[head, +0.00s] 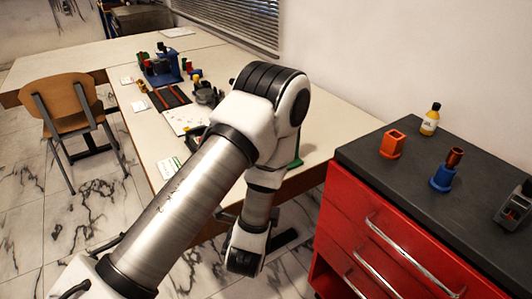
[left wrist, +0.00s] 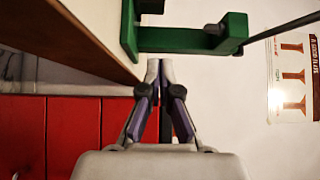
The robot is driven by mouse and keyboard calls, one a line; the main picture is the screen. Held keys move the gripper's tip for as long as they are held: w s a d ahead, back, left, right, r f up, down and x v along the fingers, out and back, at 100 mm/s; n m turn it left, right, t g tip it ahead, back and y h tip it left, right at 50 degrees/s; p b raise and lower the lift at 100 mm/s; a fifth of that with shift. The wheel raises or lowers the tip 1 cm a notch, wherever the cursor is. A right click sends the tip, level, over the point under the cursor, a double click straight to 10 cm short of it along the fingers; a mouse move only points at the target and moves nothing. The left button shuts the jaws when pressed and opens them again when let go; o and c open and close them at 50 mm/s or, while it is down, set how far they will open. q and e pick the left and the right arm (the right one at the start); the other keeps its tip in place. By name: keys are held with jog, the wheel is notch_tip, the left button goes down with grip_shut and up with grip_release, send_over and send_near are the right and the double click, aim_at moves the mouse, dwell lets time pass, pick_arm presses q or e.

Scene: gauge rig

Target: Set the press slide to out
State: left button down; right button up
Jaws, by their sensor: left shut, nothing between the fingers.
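My left gripper (left wrist: 160,75) shows in the left wrist view with its fingertips together and nothing between them. The tips are just short of a green bracket-shaped part (left wrist: 185,40), and I cannot tell whether they touch it. A thin dark rod (left wrist: 285,32) runs from the bracket to the right. In the head view my left arm crosses the middle and hides its gripper and most of the green part (head: 297,152) at the table edge. A blue fixture (head: 160,68) stands farther back on the table. I cannot make out which part is the press slide. My right gripper is not in view.
The pale table (head: 147,140) holds a dark device (head: 207,93), dark red strips and papers. A red drawer cabinet (head: 375,222) at right carries an orange holder (head: 392,144), a blue holder (head: 441,180) and a bottle (head: 430,122). A wooden chair (head: 65,105) stands left.

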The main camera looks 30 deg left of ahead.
pick_arm(q)
jog(key=x, duration=1)
jog(key=shift+p, duration=0.3)
jog(key=a, duration=0.1)
jog(key=w+a, duration=0.1)
jog(key=shift+a, duration=0.25)
jog(key=shift+w+a+f, duration=0.1)
jog(key=shift+a, duration=0.35)
jog(key=shift+d, duration=0.1)
jog(key=a, duration=0.1)
jog(key=w+a+p, duration=0.1)
jog(key=a+p, duration=0.1)
jog(key=a, duration=0.1)
jog(key=shift+w, duration=0.3)
jog(key=shift+d, duration=0.1)
